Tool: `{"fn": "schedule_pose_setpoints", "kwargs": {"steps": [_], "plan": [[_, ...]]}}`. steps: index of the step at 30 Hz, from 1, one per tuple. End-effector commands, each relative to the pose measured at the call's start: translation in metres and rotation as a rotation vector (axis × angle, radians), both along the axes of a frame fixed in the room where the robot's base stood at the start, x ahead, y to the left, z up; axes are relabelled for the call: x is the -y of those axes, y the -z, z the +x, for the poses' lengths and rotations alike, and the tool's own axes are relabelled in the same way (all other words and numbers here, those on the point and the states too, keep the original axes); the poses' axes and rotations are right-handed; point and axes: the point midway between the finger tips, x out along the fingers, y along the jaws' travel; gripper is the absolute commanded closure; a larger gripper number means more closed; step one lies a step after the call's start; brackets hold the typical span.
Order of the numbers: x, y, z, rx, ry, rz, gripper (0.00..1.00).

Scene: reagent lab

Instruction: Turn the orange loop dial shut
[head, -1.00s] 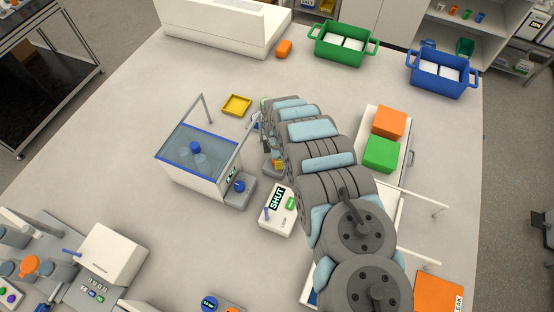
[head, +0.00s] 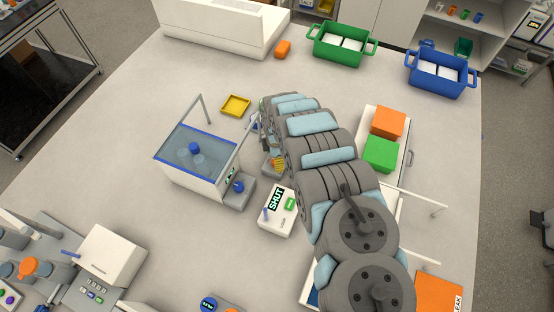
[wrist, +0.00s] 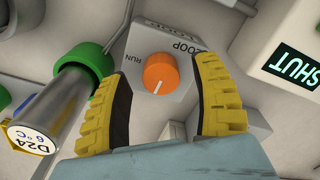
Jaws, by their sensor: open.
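The orange loop dial (wrist: 160,74) sits on a pale grey box (wrist: 170,40) in the wrist view, with RUN and LOOP lettering on it. A white pointer line on the dial points toward the lower edge of the picture. My gripper (wrist: 165,100) is open, with one yellow-padded finger on either side of the dial and a visible gap to it at both sides. In the head view my gripper (head: 277,163) is mostly behind my arm, and I cannot make out the dial there.
A blue-rimmed water bath (head: 190,185) stands left of my arm.

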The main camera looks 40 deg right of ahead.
Motion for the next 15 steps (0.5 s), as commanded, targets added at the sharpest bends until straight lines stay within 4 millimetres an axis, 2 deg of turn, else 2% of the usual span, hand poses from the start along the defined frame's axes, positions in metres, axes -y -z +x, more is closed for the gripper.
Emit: {"fn": "schedule_pose_setpoints", "kwargs": {"steps": [15], "plan": [[0.001,-0.051,-0.001,-0.001,0.000,-0.004,0.35]]}}
